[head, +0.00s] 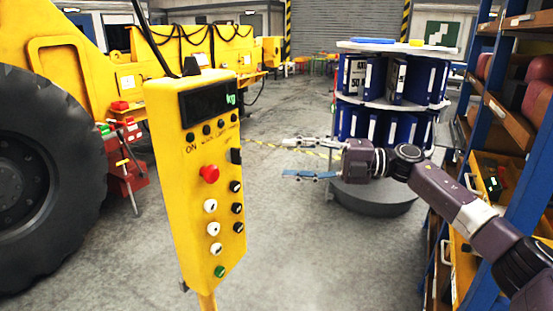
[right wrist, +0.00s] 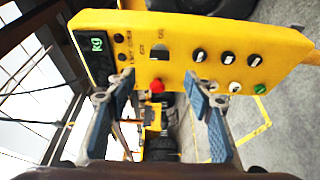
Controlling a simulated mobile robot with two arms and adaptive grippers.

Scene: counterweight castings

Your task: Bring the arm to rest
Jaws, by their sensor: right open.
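My right gripper (head: 287,158) is open and empty. It reaches in from the right in the head view, with its fingers pointing left at the yellow control box (head: 212,180). A gap shows between the fingertips and the box. The box has a dark display with green "kg", a red button (head: 209,174), and several black, white and green buttons. In the right wrist view, the open fingers (right wrist: 159,76) frame the red button (right wrist: 157,86), with the box (right wrist: 220,50) ahead of them. My left gripper is not in view.
A blue shelf rack (head: 527,130) with bins stands close under and beside my right arm. A round rack of blue binders (head: 400,78) stands behind the gripper. A large tyre (head: 45,150) and yellow machine (head: 85,65) are at left. The floor (head: 300,255) below the gripper is clear.

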